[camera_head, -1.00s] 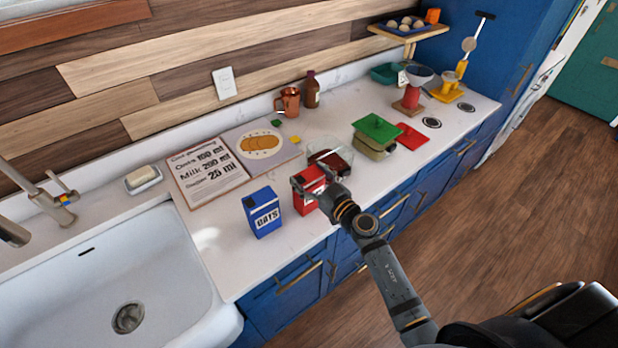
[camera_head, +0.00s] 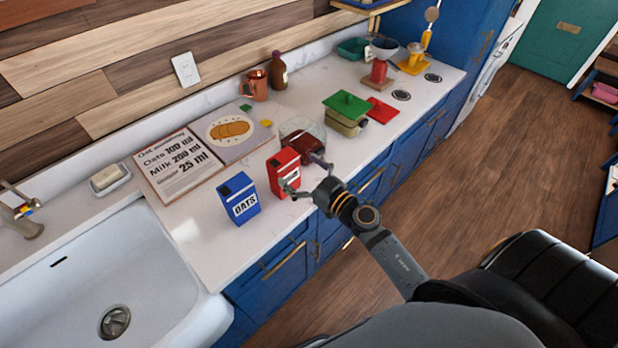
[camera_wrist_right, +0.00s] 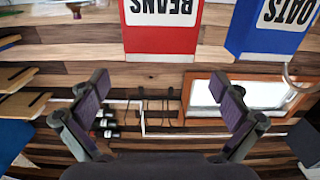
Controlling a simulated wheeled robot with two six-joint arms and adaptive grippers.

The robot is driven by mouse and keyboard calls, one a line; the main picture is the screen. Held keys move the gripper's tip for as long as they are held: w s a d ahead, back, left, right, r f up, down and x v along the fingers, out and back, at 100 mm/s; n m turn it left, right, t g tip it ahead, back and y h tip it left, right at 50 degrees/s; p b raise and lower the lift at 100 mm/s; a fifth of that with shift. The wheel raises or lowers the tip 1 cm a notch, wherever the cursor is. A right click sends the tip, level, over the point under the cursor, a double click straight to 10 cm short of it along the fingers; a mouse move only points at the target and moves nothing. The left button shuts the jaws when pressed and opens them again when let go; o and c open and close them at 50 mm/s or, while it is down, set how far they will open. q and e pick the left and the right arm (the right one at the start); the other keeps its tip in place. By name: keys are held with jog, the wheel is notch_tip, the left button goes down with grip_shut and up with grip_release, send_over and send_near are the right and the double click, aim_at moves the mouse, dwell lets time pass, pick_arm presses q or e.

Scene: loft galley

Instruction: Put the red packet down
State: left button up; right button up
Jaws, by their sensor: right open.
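The red packet (camera_head: 279,173) stands upright on the white counter, just right of the blue oats packet (camera_head: 237,199). In the right wrist view the red packet (camera_wrist_right: 160,38), marked BEANS, shows upside down at the top, beyond the fingertips. My right gripper (camera_head: 305,178) is open, with its fingers spread on the front-right side of the red packet and nothing held. In the wrist view the two fingers (camera_wrist_right: 165,92) stand wide apart with a clear gap between them. My left gripper is not in view.
A glass bowl with dark red contents (camera_head: 301,140) stands close behind the red packet. The sink (camera_head: 110,270) is at the left. Bare counter lies in front of the oats packet.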

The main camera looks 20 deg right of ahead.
jog(key=b+v, duration=0.3)
jog(key=v, duration=0.2)
jog(key=shift+s, duration=0.2)
jog(key=shift+s+d, duration=0.1)
